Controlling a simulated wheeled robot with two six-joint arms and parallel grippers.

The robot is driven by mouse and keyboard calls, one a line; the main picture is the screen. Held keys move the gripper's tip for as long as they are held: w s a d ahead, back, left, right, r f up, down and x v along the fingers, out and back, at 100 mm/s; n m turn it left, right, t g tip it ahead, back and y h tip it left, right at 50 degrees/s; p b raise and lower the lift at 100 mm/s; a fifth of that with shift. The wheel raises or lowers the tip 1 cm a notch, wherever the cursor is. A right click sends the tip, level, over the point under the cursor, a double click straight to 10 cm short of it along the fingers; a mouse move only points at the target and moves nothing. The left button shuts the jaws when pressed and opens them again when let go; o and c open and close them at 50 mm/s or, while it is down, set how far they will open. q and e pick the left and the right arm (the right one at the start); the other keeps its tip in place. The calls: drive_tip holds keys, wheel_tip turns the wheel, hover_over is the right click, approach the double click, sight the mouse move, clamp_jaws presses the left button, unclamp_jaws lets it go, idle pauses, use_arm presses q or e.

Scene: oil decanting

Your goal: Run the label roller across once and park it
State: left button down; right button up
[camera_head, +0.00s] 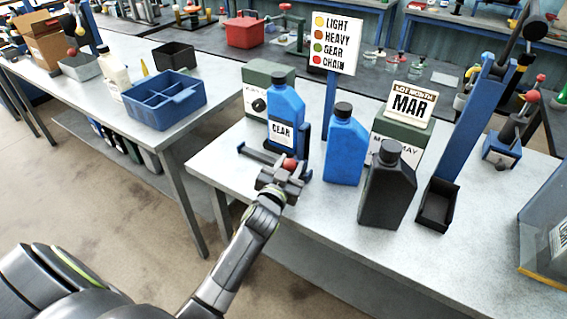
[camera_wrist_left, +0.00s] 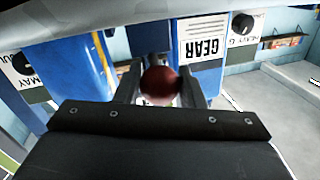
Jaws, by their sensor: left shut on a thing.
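The label roller's red round knob (camera_head: 290,164) is at the front of the bench, between the fingers of my left gripper (camera_head: 284,177). The gripper is shut on it. In the left wrist view the red knob (camera_wrist_left: 160,84) sits between the two dark fingers. The roller's dark rail with blue end pieces (camera_head: 258,155) runs across in front of a blue bottle (camera_head: 286,100). That bottle stands upright and carries a white GEAR label (camera_head: 282,133). The roller itself is mostly hidden behind my gripper. My right gripper is not in view.
A second blue bottle (camera_head: 345,145) and a black bottle (camera_head: 387,188) stand to the right. A black tray (camera_head: 437,210) is further right. The bench front left is bare.

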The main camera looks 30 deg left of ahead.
use_arm(q)
drive_tip(key=shift+f, duration=0.15)
drive_tip(key=c, duration=1.3)
unclamp_jaws()
drive_tip(key=shift+d, duration=0.15)
drive_tip(key=shift+o, duration=0.2)
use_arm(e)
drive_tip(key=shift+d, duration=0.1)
use_arm(q)
drive_tip(key=shift+d+r, duration=0.1)
drive_tip(key=shift+r, duration=0.1)
drive_tip(key=s+d, duration=0.2)
drive_tip(key=s, duration=1.5)
drive_tip(key=shift+s+p, duration=0.2)
drive_tip(key=shift+p, duration=0.25)
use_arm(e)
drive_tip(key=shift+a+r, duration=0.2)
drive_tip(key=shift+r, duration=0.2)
use_arm(q)
drive_tip(key=shift+f, duration=0.1)
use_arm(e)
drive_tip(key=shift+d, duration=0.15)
